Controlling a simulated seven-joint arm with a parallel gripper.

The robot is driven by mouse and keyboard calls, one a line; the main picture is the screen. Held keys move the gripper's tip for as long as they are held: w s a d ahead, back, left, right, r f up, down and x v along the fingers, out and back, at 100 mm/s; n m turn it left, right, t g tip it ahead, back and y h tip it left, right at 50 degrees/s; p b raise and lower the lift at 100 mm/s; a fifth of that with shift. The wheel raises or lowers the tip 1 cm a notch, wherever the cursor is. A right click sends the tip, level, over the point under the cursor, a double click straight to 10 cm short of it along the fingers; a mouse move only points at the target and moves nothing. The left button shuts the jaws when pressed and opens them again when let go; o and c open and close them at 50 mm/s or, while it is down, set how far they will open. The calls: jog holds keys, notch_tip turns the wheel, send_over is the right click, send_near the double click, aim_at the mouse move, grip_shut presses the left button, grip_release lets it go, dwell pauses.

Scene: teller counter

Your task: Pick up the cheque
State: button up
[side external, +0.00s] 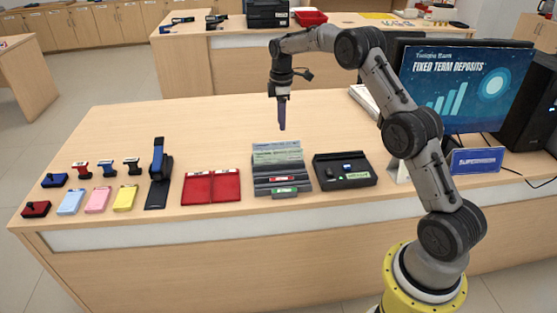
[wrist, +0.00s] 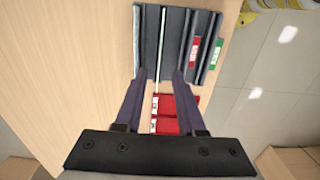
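The cheque appears to be the pale green printed slip (side external: 278,152) standing in the back of a grey slotted holder (side external: 262,189) on the counter. In the wrist view I look down on the holder (wrist: 174,45), and the slip shows as a thin pale edge (wrist: 161,45). My gripper (side external: 282,126) hangs pointing down above the holder, apart from the slip. In the wrist view my gripper (wrist: 158,77) is open and empty, its two fingers on either side of the slip's line.
Red and green labelled pieces (side external: 284,191) sit at the holder's front. Stamps (side external: 108,167) and coloured cards (side external: 97,200) are further left. A monitor (side external: 462,85) stands right. The counter behind is clear.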

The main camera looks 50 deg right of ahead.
send_over(279, 151)
jog(key=f, duration=0.7)
jog(key=shift+s+d+f, duration=0.2)
jog(key=shift+d, duration=0.05)
jog(key=shift+w+a+f, duration=0.15)
jog(key=shift+w+f, duration=0.05)
jog(key=shift+f, duration=1.15)
jog(key=shift+w+a+f, duration=0.1)
jog(key=shift+w+f, duration=0.05)
jog(key=shift+f, duration=1.15)
jog(key=shift+c, duration=0.3)
grip_shut()
